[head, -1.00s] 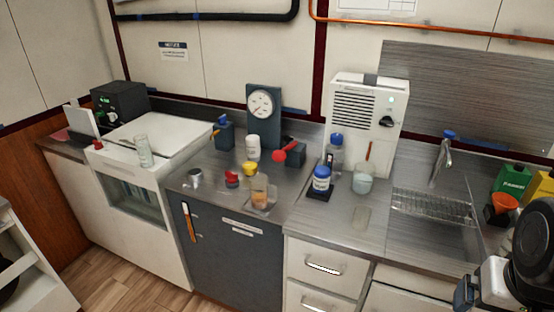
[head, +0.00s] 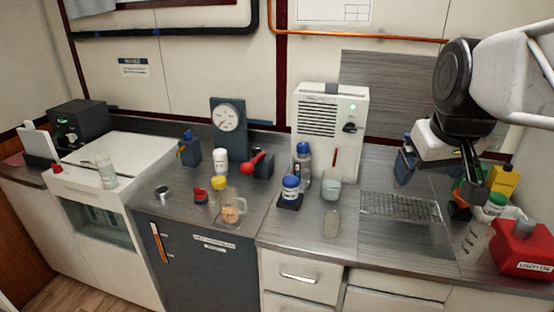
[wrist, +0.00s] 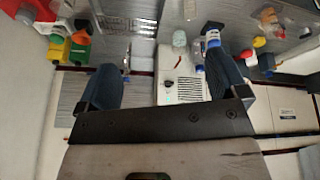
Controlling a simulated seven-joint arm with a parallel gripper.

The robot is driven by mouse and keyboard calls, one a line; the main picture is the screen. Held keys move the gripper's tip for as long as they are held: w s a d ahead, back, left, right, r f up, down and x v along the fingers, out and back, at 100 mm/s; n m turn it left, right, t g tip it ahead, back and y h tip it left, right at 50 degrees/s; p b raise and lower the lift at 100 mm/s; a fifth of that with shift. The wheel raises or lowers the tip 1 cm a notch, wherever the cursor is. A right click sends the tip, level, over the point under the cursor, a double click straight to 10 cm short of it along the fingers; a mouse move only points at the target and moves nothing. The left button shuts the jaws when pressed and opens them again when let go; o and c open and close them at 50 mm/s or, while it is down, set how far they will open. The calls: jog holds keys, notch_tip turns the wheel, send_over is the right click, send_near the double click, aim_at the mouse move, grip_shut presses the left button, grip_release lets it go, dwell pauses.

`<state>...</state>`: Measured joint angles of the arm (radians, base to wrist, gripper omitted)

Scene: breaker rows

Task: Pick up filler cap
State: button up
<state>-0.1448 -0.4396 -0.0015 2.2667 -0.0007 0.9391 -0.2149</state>
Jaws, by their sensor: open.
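No part is clearly marked as the filler cap, so I cannot tell which it is. A grey cap-like piece (head: 524,228) sits on top of the red used-oil can (head: 522,252) at the far right. A small yellow-topped item (head: 218,183) and a small red item (head: 200,195) stand on the counter left of centre. My gripper (head: 440,188) is open and empty above the sink area, left of the red can and apart from it. In the wrist view its two blue-grey fingers (wrist: 168,48) are spread wide with nothing held between them.
A jug with a green lid (head: 478,232) and a yellow container (head: 503,180) crowd the right end. A white box with a vent (head: 329,130) stands at the back. A blue-lidded jar (head: 290,188) and glass beakers stand mid-counter. The drying rack (head: 400,207) is bare.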

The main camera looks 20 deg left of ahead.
jog(key=w+a+n+g, duration=0.1)
jog(key=w+a+n, duration=0.3)
jog(key=w+a, duration=1)
jog(key=n+g, duration=0.3)
jog(key=n, duration=0.9)
send_over(218, 179)
jog(key=shift+h, duration=0.3)
jog(key=f, duration=2.9)
jog(key=shift+d+f, duration=0.3)
jog(key=shift+f, duration=0.1)
jog(key=shift+a+f, duration=0.3)
jog(key=shift+a, duration=0.05)
jog(key=shift+f, duration=1.3)
